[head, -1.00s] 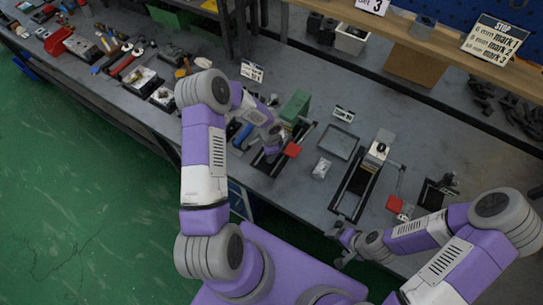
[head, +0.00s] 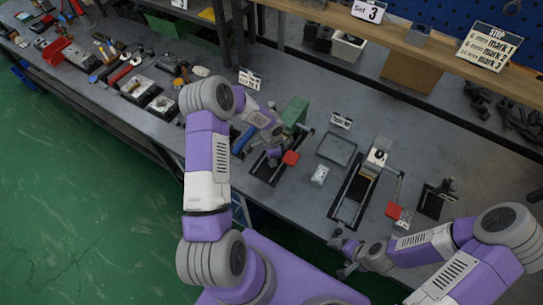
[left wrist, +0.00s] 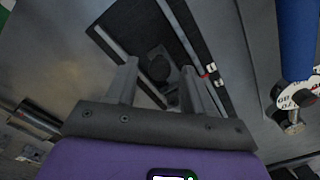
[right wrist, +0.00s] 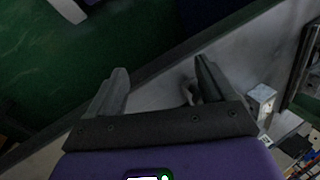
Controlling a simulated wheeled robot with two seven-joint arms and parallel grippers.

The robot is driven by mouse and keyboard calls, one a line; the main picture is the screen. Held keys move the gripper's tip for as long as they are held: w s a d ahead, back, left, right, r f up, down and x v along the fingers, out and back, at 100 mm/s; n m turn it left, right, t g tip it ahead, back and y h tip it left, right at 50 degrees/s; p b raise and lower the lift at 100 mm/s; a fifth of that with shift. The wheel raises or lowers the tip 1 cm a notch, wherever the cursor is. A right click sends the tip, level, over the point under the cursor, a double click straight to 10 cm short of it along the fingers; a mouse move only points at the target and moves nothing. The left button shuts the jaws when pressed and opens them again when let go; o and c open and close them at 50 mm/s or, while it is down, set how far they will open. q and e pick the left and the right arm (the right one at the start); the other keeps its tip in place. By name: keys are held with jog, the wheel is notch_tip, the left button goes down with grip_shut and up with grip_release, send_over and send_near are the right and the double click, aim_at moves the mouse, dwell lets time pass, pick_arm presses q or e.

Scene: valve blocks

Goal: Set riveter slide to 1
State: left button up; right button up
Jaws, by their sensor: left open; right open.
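My left gripper (head: 273,155) is over a dark device with a green block (head: 295,111) and a red piece (head: 290,157). In the left wrist view the gripper (left wrist: 158,88) is open. A dark round knob (left wrist: 156,66) on a black base shows between and beyond its fingers, apart from them as far as I can tell. Beside it runs a dark rail (left wrist: 196,45) with red and white marks. I cannot tell which number the slide is at. My right gripper (head: 343,255) is open and empty by the bench's front edge; it also shows in the right wrist view (right wrist: 158,88).
A second railed device (head: 350,200) stands right of centre, with a red piece (head: 394,211) beside it. A grey tray (head: 337,149) lies between the devices. A sign reading "Set 3" (head: 370,10) and a STOP mark sign (head: 490,46) stand on the shelf. A blue cylinder (left wrist: 298,40) is near the left gripper.

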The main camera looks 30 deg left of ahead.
pick_arm(q)
notch_tip(320, 180, up, 7)
jog(key=shift+r, duration=0.1)
dwell(0.7)
